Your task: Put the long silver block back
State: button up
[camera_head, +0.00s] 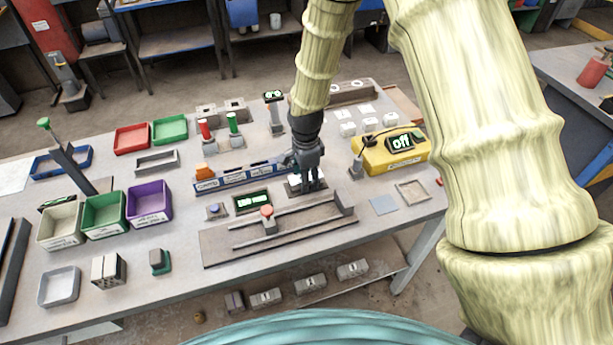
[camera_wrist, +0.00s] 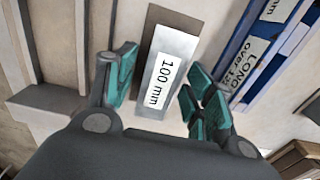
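A silver block labelled "100 mm" (camera_wrist: 152,97) lies between the spread fingers of my gripper (camera_wrist: 163,72) in the wrist view. Narrow gaps seem to show on both sides of it; contact is not visible. In the head view my gripper (camera_head: 307,186) points down beside the blue labelled rack (camera_head: 240,180), above the bench, and mostly hides the block. The rack also shows in the wrist view (camera_wrist: 262,48), with a label reading "LONG over 125" partly visible. I cannot tell whether this block is the task's long one.
A grey rail fixture (camera_head: 220,246) with a red-knobbed slider (camera_head: 268,218) lies in front of my gripper. A yellow box reading "off" (camera_head: 385,158) stands right. Red (camera_head: 131,138), green (camera_head: 104,212) and purple (camera_head: 149,203) bins stand left. Several blocks lie on the lower shelf (camera_head: 330,285).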

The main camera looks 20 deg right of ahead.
jog(key=shift+r, duration=0.15)
notch_tip(320, 180, up, 12)
jog(key=b, duration=0.3)
dwell(0.7)
dwell(0.3)
